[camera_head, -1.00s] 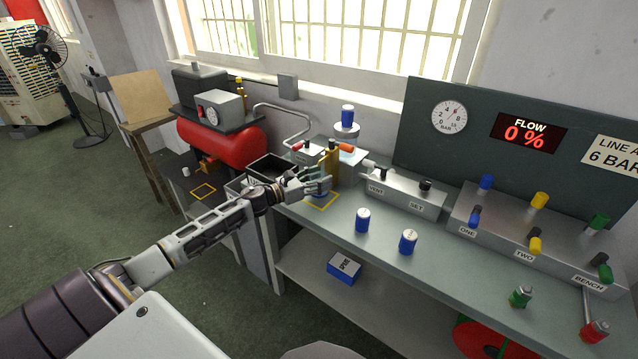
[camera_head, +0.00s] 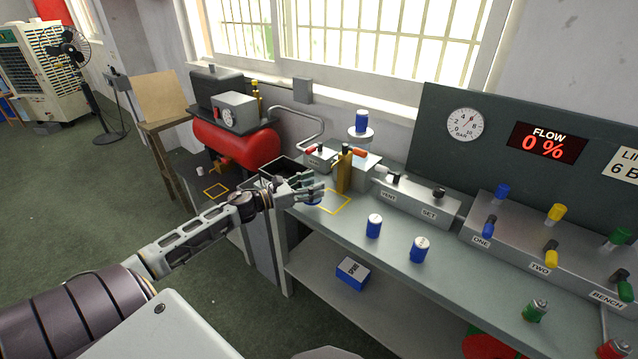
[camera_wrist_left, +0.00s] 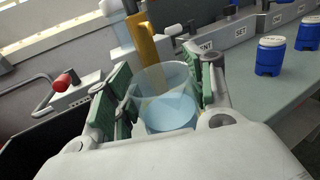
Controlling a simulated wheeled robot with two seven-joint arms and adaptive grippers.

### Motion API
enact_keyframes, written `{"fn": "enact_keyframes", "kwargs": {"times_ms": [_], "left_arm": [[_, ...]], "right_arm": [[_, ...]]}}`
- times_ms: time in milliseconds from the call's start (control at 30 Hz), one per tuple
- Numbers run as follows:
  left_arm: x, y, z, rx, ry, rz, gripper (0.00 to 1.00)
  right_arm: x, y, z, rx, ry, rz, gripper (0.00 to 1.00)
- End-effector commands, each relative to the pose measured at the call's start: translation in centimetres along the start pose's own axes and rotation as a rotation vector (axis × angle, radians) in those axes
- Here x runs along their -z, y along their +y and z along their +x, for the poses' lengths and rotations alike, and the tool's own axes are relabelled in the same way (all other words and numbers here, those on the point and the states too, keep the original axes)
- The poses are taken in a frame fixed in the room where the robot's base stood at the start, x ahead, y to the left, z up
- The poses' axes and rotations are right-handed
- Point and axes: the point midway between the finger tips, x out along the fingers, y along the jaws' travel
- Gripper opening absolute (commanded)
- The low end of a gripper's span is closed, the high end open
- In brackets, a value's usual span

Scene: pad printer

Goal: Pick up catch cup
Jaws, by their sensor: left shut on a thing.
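The catch cup (camera_wrist_left: 168,100) is a clear cup with a pale blue bottom. In the left wrist view it sits between the green-padded fingers of my left gripper (camera_wrist_left: 160,98), which is shut on it. In the head view my left gripper (camera_head: 312,190) is over the bench near the yellow square outline (camera_head: 336,203), left of the brass-coloured post (camera_head: 344,172). There the cup is mostly hidden by the fingers, with a bit of blue showing below them. My right gripper is not in view.
A black open bin (camera_head: 284,167) stands just left of the gripper. Blue canisters (camera_head: 373,226) stand on the bench (camera_head: 400,280) to the right. A red-tipped valve block (camera_head: 318,156) and a vent/set block (camera_head: 412,199) stand behind. The bench's front middle is clear.

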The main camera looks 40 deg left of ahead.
Motion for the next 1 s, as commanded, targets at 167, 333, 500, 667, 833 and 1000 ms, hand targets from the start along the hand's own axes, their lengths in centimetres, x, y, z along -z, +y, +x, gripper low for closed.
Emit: {"fn": "enact_keyframes", "kwargs": {"times_ms": [167,333,500,667,833,1000], "left_arm": [[0.1,0.0,-1.9,-0.001,0.001,-0.002,0.20],[0.1,0.0,-3.7,-0.002,0.001,-0.002,0.20],[0.1,0.0,-5.7,-0.001,0.002,-0.001,0.20],[0.1,0.0,-7.6,-0.002,0.001,-0.002,0.20],[0.0,0.0,-9.3,-0.002,0.000,-0.001,0.20],[0.0,0.0,-10.4,0.000,0.000,0.001,0.20]], "right_arm": [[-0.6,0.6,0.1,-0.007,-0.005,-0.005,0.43],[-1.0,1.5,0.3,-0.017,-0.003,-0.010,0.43],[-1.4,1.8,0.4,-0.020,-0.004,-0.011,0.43],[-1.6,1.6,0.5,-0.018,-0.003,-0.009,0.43],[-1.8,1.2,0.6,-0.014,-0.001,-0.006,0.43],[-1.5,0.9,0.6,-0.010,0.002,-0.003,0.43]]}}
